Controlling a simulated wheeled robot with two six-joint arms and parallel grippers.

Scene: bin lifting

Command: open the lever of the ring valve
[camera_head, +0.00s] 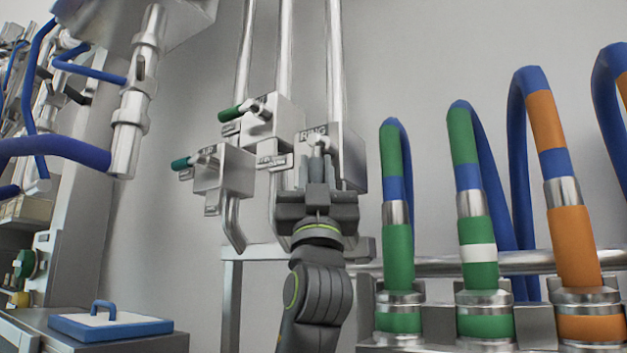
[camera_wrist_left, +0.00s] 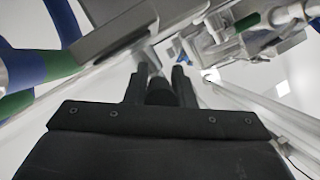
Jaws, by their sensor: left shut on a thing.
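The ring valve (camera_head: 349,155) is a grey metal box marked "RING" on a vertical pipe, in the middle of the head view. My left gripper (camera_head: 318,172) is in front of it and hides much of the box and most of its lever. A metal part of the lever (camera_head: 317,143) shows just above the fingers. In the left wrist view my left gripper (camera_wrist_left: 160,78) has its two fingers on either side of a dark handle (camera_wrist_left: 160,93), and it is shut on this lever. The lever's exact angle is hard to tell. My right gripper is not in view.
Two similar valves with green handles, an upper one (camera_head: 272,125) and a lower one (camera_head: 223,170), stand close on the left. Several banded hoses, such as a green one (camera_head: 397,250), rise on the right. A blue-edged lid (camera_head: 110,327) lies at the lower left.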

